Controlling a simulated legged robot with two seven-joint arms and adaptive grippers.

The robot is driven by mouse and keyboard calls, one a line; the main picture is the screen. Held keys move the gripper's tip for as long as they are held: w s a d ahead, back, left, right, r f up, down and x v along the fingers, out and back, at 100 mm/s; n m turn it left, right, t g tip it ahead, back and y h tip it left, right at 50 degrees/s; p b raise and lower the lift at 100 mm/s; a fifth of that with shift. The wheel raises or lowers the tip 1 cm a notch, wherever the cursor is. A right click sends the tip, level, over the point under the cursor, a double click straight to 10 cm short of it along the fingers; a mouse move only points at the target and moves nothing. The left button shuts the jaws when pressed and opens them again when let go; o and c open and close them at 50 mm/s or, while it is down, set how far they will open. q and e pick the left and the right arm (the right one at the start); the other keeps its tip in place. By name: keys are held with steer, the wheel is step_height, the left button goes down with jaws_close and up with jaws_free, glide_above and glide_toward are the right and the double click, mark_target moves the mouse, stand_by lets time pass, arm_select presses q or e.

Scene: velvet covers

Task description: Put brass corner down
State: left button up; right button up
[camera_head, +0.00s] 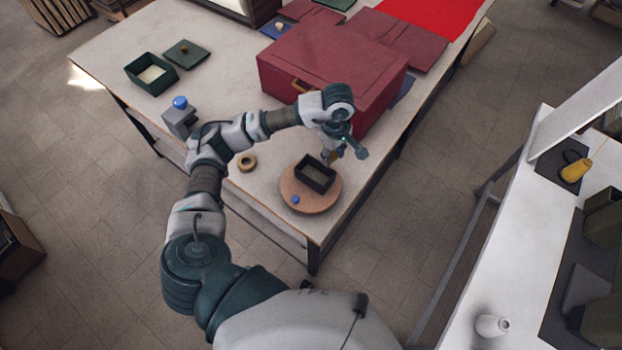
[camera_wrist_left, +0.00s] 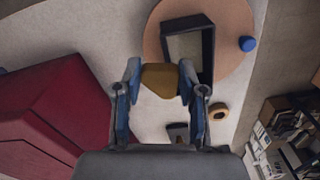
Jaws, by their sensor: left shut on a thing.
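My left gripper (camera_head: 338,150) is shut on the brass corner (camera_wrist_left: 160,80), a rounded brownish-yellow piece held between the two blue-lined fingers. In the head view the brass corner is mostly hidden by the fingers. The gripper hangs at the back right edge of a small dark open box (camera_head: 303,181), which stands on a round wooden disc (camera_head: 300,205). I cannot tell whether the brass corner touches the box. My right gripper is not in view.
A large red box (camera_head: 330,75) stands right behind the gripper. A small blue object (camera_head: 295,199) lies on the disc. A tan ring (camera_head: 241,166), a grey block with a blue knob (camera_head: 180,118) and a green box (camera_head: 143,84) stand leftward on the table (camera_head: 110,60).

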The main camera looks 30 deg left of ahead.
mark_target(317, 175)
arm_select(q)
steer(key=n, duration=0.2)
steer(key=a+n, duration=0.1)
steer(key=shift+s+n, duration=0.2)
steer(key=shift+n, duration=0.2)
steer(key=n, duration=0.2)
steer(key=n+b, duration=0.1)
steer(key=n, duration=0.1)
steer(key=a+n, duration=0.1)
steer(key=n, duration=0.1)
steer(key=shift+s+r, duration=0.15)
steer(key=shift+s, duration=0.15)
steer(key=f+n, duration=0.3)
steer(key=a+f+n+b, duration=0.1)
steer(key=f+n, duration=0.2)
steer(key=n, duration=0.1)
steer(key=s+f+n, duration=0.1)
steer(key=f+n, duration=0.2)
steer(key=n, duration=0.1)
steer(key=shift+a+f, duration=0.1)
steer(key=shift+a, duration=0.25)
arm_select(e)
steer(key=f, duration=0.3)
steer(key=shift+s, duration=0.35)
